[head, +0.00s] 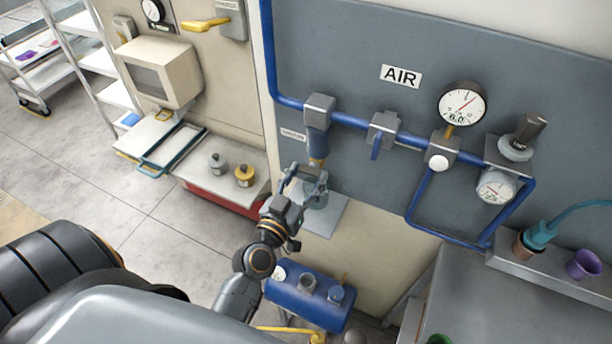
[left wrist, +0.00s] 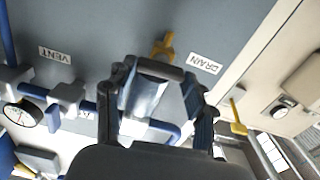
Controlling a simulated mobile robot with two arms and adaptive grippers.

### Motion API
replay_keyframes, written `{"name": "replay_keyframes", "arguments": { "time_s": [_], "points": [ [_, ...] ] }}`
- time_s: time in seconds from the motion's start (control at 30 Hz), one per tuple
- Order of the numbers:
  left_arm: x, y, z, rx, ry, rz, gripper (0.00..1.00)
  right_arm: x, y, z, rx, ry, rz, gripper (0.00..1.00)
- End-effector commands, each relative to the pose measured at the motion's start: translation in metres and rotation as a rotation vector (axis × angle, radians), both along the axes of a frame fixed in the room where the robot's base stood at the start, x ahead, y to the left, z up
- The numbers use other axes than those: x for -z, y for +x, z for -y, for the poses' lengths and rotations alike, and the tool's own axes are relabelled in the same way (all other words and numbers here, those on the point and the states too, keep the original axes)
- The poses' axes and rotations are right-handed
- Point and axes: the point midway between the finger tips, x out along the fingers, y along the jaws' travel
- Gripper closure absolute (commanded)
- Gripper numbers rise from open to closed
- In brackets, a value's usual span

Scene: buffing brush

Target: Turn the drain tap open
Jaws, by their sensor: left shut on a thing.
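My left gripper (head: 308,176) is in front of the wall panel, below a grey block on the blue air pipe. Its fingers, also in the left wrist view (left wrist: 155,90), stand on both sides of a clear bowl (left wrist: 143,97) and are shut on it. In the head view the bowl (head: 318,193) is partly hidden by the gripper; I cannot tell whether it is fixed to the part above. A yellow tap (left wrist: 163,46) shows beside the DRAIN label (left wrist: 204,63), beyond the fingertips and apart from them. The tap is not clearly visible in the head view. My right gripper is not in view.
The blue pipe (head: 355,122) with gauges (head: 462,104) and valves runs along the panel. A blue tank (head: 308,296) stands below my left gripper. A grey bench (head: 520,300) is at the right, a white cabinet (head: 160,70) at the left.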

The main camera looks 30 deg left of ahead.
Motion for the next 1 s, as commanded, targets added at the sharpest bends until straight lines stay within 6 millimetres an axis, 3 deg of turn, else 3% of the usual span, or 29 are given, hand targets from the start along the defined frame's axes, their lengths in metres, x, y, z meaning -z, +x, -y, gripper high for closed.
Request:
{"name": "replay_keyframes", "arguments": {
  "time_s": [1.0],
  "points": [
    [0.0,0.0,-0.004,0.001,-0.912,0.055,0.77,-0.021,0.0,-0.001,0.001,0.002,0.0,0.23]
  ]
}}
